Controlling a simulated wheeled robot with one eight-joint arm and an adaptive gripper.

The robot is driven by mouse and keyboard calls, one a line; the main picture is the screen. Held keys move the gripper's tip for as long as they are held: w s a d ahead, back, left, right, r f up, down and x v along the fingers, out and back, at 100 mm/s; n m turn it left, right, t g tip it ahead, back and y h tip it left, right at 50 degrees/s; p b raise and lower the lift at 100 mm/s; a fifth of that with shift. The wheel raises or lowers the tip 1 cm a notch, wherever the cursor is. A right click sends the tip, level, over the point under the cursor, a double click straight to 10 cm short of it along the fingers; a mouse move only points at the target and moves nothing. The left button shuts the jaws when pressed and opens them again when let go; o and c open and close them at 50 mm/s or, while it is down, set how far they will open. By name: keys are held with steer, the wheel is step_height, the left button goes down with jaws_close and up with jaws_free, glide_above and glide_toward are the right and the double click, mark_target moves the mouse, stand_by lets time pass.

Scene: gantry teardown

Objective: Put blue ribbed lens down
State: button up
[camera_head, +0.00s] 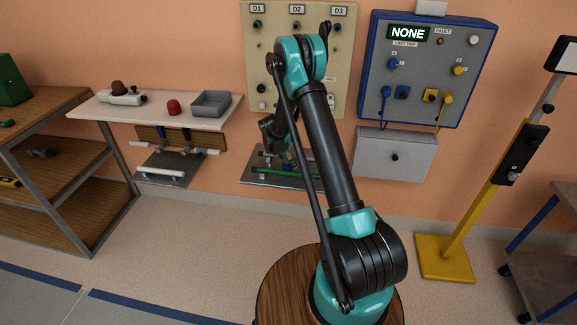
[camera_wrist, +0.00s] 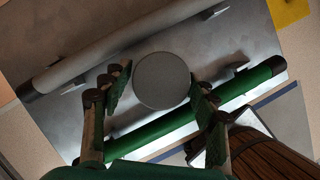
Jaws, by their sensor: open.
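My gripper (camera_wrist: 160,100) is open in the wrist view, with its fingers on either side of a plain grey round disc (camera_wrist: 162,80). The disc's side is hidden, so I cannot tell if it is the blue ribbed lens, nor whether it touches the fingers. Below it are a grey metal plate (camera_wrist: 72,118), a green tube (camera_wrist: 155,132) and a pale tube (camera_wrist: 100,50). In the head view my arm hides most of the gripper, low by this plate (camera_head: 256,178). No blue ribbed lens is clearly recognisable.
A shelf (camera_head: 88,108) at left holds a red domed piece (camera_head: 173,107) and a grey tray (camera_head: 210,104). A beige panel (camera_head: 256,75) and a blue-framed box (camera_head: 425,70) are on the wall. A yellow stand (camera_head: 459,220) is at right.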

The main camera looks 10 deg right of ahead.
steer(key=shift+w+d+f, duration=0.15)
steer(key=shift+d+f, duration=0.05)
steer(key=shift+f, duration=0.5)
steer(key=shift+c, duration=0.4)
steer(key=c, duration=1)
steer(key=shift+r, duration=0.1)
